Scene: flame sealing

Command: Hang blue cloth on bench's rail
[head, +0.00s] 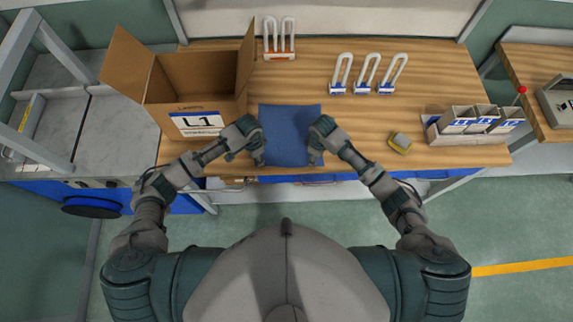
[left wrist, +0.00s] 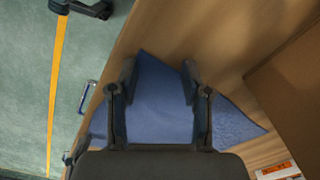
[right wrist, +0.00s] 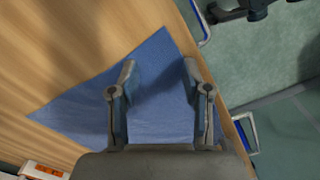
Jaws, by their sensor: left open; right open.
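The blue cloth (head: 290,120) lies flat on the wooden bench (head: 365,125) at its front edge, just right of the cardboard box. My left gripper (head: 258,157) is open over the cloth's left side. In the left wrist view the cloth (left wrist: 158,110) shows between and beyond the open fingers (left wrist: 158,76). My right gripper (head: 316,157) is open over the cloth's right side. In the right wrist view the cloth (right wrist: 160,112) spreads beneath the open fingers (right wrist: 160,76). Whether the fingertips touch the cloth I cannot tell.
The open cardboard box (head: 197,125) stands close to my left gripper. Several white padlock-like shackles (head: 366,75) stand at the back. A handle (left wrist: 88,96) shows at the bench front.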

